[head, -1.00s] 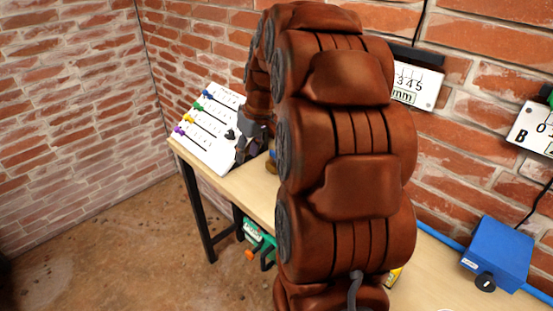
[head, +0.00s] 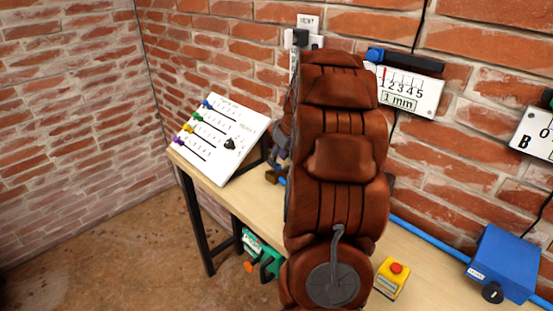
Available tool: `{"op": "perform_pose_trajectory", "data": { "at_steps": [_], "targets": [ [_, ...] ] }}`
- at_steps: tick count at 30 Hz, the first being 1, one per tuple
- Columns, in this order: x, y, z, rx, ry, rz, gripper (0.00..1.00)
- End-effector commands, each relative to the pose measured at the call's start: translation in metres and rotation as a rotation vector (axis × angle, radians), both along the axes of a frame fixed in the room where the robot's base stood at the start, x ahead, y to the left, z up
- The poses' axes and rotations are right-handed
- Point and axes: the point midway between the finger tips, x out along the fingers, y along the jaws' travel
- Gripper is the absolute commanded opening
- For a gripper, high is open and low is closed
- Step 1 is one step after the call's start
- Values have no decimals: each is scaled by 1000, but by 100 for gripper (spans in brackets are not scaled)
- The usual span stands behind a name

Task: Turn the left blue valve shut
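I cannot make out the left blue valve for certain; my brown arm covers the middle of the bench and wall. A blue pipe (head: 425,236) runs along the wall behind the bench and passes behind my arm. A small brass-coloured fitting (head: 272,175) shows at its left end, just left of my arm. My gripper (head: 279,143) shows only as grey parts between the white panel and my arm, above the fitting. Its fingertips are too small and covered to tell whether they are open or touching anything.
A tilted white slider panel (head: 222,150) stands on the bench's left end. A yellow box with a red button (head: 391,279) and a blue box with a black knob (head: 503,262) are to the right. A white gauge (head: 414,92) hangs on the wall. Green tools hang below the bench (head: 236,197).

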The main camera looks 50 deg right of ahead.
Motion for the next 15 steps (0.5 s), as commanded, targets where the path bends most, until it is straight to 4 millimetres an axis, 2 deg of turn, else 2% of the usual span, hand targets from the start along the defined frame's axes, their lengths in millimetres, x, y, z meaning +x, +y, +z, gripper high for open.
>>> {"op": "perform_pose_trajectory", "data": {
  "at_steps": [6, 13, 15],
  "targets": [
    [8, 0, -18, 0, -1, 0, 40],
    [9, 0, -20, -1, -1, 1, 40],
    [9, 0, -20, -1, -1, 1, 34]
  ]
}}
